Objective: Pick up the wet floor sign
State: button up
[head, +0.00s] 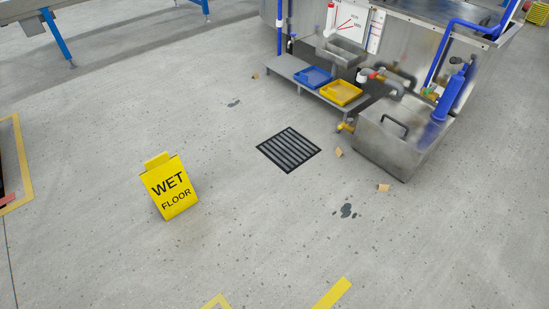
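The wet floor sign (170,187) is a yellow folding board with black "WET FLOOR" lettering. It stands upright on the grey floor, left of the middle in the head view, slightly turned. A yellow tab shows at its top. Nothing touches it. My gripper is not in view.
A floor drain grate (289,150) lies right of the sign. Farther right are a steel box (392,142), a low shelf with a blue tray (312,77) and a yellow tray (341,92). A dark wet patch (346,210) is on the floor. Floor around the sign is clear.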

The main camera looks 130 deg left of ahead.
aim_at(166, 178)
jog(key=u, duration=5.25)
jog(key=i+l, duration=0.8)
jog(key=i, duration=0.2)
jog(key=i+l+u, duration=0.15)
jog(key=i+l, duration=0.65)
jog(key=i, duration=0.15)
